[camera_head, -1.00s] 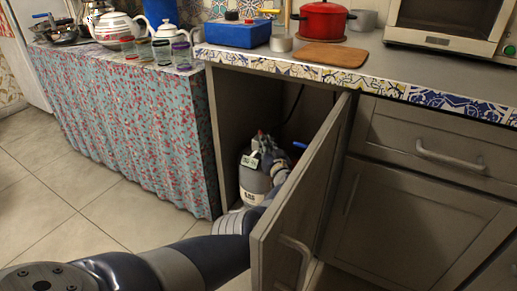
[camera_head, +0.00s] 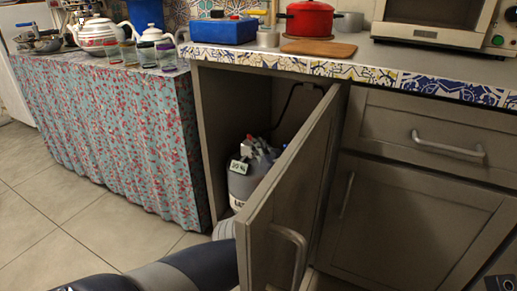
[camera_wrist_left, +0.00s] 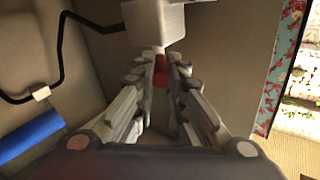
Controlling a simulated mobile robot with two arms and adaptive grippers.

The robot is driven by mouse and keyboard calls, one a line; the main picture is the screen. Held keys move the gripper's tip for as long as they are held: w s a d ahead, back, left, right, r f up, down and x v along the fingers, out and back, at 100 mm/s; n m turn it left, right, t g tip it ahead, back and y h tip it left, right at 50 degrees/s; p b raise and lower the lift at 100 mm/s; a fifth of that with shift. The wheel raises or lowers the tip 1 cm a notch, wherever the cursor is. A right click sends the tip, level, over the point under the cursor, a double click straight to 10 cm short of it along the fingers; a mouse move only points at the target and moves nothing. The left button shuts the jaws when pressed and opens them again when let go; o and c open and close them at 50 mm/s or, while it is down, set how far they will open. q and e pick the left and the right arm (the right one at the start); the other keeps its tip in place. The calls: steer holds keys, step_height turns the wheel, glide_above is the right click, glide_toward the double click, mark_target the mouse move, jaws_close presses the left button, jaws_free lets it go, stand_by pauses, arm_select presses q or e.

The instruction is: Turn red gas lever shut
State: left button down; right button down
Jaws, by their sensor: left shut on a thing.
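The grey gas cylinder (camera_head: 240,186) stands inside the open lower cabinet. A white tag hangs near its top. The red gas lever (camera_head: 249,138) shows as a small red spot on top of it. In the left wrist view the red lever (camera_wrist_left: 160,64) lies between my fingertips, below a pale grey block. My left gripper (camera_wrist_left: 160,72) is shut on it. In the head view my left gripper (camera_head: 262,153) is at the cylinder's top, partly hidden by the cabinet door. My right gripper is not in view.
The open cabinet door (camera_head: 290,190) stands close to the right of my left arm. The cabinet's side wall (camera_head: 205,140) is to the left. A black hose (camera_wrist_left: 60,50) and a blue bar (camera_wrist_left: 30,138) show in the wrist view. Floor (camera_head: 60,250) is clear at left.

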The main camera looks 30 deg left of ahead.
arm_select(q)
steer(key=shift+a+r, duration=0.1)
steer(key=shift+a, duration=0.1)
steer(key=c, duration=1.6)
jaws_free()
steer(key=shift+d, duration=0.15)
